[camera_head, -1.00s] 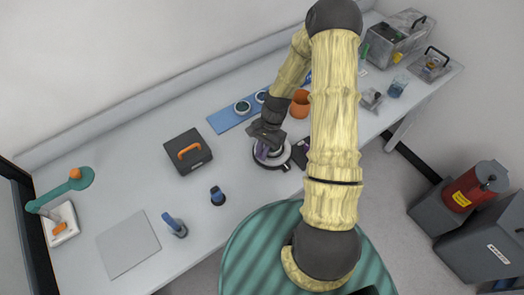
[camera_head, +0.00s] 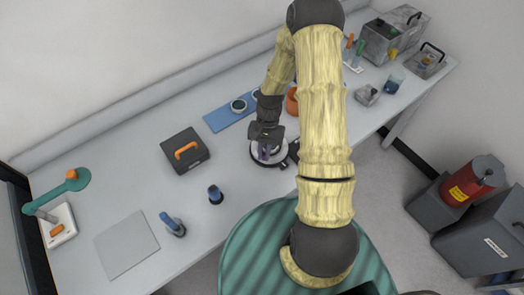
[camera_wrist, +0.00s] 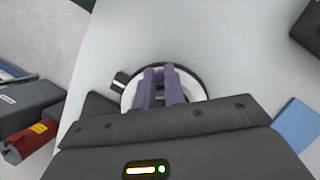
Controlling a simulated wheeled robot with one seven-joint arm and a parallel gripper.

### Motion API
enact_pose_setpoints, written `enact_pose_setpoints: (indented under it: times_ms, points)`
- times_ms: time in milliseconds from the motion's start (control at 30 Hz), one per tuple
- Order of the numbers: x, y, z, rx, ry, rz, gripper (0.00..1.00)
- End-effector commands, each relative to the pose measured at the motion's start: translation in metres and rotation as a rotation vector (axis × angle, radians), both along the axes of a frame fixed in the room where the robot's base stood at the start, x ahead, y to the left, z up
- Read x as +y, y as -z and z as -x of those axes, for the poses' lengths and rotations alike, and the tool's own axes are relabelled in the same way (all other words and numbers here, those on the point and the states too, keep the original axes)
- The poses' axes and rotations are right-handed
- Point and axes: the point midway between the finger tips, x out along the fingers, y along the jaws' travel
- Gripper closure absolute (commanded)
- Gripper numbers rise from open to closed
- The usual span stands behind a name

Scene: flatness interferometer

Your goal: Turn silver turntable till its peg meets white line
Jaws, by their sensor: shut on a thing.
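The silver turntable (camera_head: 256,157) is a small round pale disc with a dark rim on the bench. In the wrist view the turntable (camera_wrist: 130,93) lies straight under my gripper. My gripper (camera_head: 266,152) reaches down onto it, and its purple fingers (camera_wrist: 160,76) are close together over the disc's middle. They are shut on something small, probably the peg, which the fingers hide. A dark block with a pale mark (camera_wrist: 119,80) sits at the disc's left edge in the wrist view. I cannot make out the white line for certain.
A black case with an orange handle (camera_head: 185,151) stands left of the turntable. A blue mat (camera_head: 222,118) with round parts lies behind it. An orange cup (camera_head: 291,103) is close to my arm. Bare bench lies between.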

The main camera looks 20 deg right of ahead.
Motion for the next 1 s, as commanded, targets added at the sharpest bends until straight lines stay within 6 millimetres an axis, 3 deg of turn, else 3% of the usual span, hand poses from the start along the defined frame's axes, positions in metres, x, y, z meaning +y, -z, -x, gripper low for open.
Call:
enact_pose_setpoints:
  times_ms: [1000]
  points:
    - [-0.023,-0.001,0.009,-0.005,-0.510,0.003,1.00]
